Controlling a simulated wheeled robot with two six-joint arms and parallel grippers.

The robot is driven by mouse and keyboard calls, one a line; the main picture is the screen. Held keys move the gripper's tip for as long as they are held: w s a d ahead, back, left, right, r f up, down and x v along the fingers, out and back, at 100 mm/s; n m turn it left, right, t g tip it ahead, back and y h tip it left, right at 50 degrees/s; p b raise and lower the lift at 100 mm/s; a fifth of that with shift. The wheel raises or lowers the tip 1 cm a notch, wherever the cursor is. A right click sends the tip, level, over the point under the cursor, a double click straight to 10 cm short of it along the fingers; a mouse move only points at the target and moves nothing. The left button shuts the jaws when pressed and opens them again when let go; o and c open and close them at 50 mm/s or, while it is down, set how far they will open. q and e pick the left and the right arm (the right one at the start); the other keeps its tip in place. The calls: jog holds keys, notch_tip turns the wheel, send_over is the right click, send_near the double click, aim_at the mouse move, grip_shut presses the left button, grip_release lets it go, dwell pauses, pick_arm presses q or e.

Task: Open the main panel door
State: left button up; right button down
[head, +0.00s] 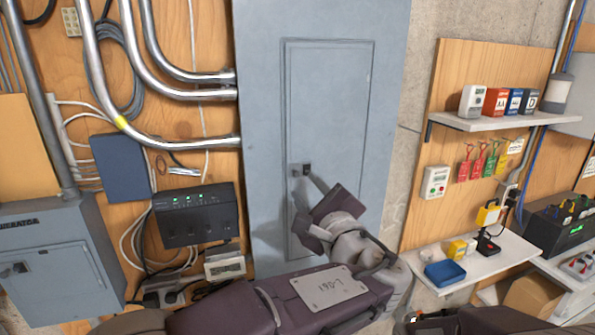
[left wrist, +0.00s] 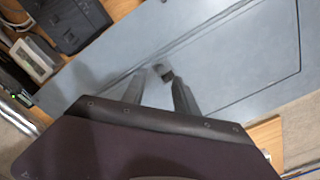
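The main panel (head: 262,130) is a tall grey metal cabinet on the wall, with an inset door (head: 335,100) that looks shut and flush. A small latch with a dark part (head: 303,170) sits at the door's left edge. It also shows in the left wrist view (left wrist: 163,72). My left gripper (head: 309,190) is just below and in front of the latch. In the left wrist view its two fingers (left wrist: 157,84) are apart with nothing between them, and the latch lies just beyond the fingertips. I cannot tell whether they touch it. My right gripper does not show.
Metal conduits (head: 165,75) enter the cabinet's left side. A black box with green lights (head: 197,215) and a grey generator box (head: 50,265) are at left. At right, a shelf (head: 495,120) and a lower shelf (head: 480,262) hold small items.

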aim_at(297, 175)
pick_arm(q)
jog(key=p+x, duration=0.1)
jog(key=x, duration=0.1)
jog(key=p+x, duration=0.1)
jog(key=x, duration=0.2)
jog(key=shift+r, duration=0.25)
jog(key=shift+w+p, duration=0.35)
jog(key=shift+p, duration=0.05)
jog(key=shift+w+a+f, duration=0.2)
jog(key=shift+w, duration=0.05)
grip_shut()
dwell(0.4)
